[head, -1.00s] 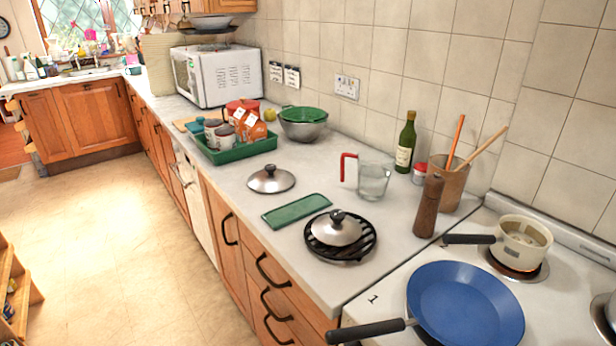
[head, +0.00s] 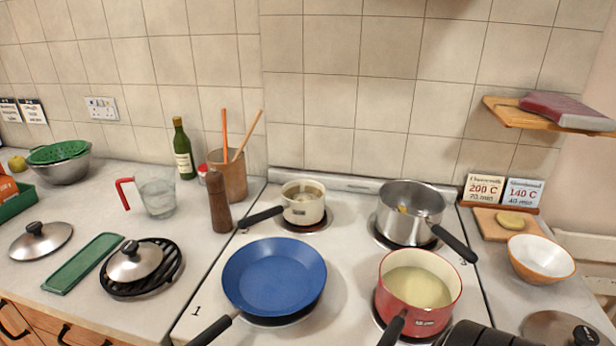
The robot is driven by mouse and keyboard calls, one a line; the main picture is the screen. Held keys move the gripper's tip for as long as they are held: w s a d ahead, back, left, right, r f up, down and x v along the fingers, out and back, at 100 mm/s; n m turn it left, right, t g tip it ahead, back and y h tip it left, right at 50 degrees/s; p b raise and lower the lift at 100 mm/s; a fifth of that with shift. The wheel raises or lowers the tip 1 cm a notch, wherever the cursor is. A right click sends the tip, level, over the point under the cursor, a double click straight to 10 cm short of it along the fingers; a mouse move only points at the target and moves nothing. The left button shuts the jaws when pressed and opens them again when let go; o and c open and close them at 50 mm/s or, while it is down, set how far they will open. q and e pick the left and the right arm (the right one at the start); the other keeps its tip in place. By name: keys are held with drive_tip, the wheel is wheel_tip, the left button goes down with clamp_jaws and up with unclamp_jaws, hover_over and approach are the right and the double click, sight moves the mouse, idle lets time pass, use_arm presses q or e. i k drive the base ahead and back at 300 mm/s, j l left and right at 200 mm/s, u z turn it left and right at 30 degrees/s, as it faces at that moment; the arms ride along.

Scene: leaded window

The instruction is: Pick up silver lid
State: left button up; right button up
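One silver lid (head: 42,243) with a black knob lies on the counter at the far left. Another silver lid (head: 134,263) with a black knob rests on the round black trivet (head: 172,270), right of a green tray (head: 82,264). A third round metallic lid (head: 549,328) with a black knob lies at the bottom right, cut off by the frame edge.
The hob holds a blue frying pan (head: 274,275), a cream pan (head: 303,204), a steel pot (head: 410,212) and a red pot (head: 415,288). A white-and-orange bowl (head: 541,259) stands at right. A glass jug (head: 157,194) and pepper mill (head: 218,203) stand behind the trivet.

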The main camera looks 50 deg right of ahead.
sight(40, 240)
drive_tip(key=z, duration=0.5)
drive_tip(key=l+z, duration=0.15)
drive_tip(key=z, duration=0.85)
drive_tip(key=l+z, duration=0.15)
drive_tip(key=z, duration=0.35)
drive_tip(key=u, duration=0.5)
drive_tip(key=j+u, duration=0.15)
drive_tip(key=u, duration=0.8)
drive_tip(key=j+u, duration=0.15)
drive_tip(key=u, duration=0.35)
drive_tip(key=i+j+z, duration=0.1)
drive_tip(key=z, duration=0.35)
drive_tip(key=i+j+z, duration=0.1)
drive_tip(key=j+z, duration=0.2)
drive_tip(key=z, duration=0.15)
drive_tip(key=j+z, duration=0.25)
drive_tip(key=z, duration=0.2)
drive_tip(key=j+z, duration=0.25)
drive_tip(key=z, duration=0.2)
drive_tip(key=i, duration=0.05)
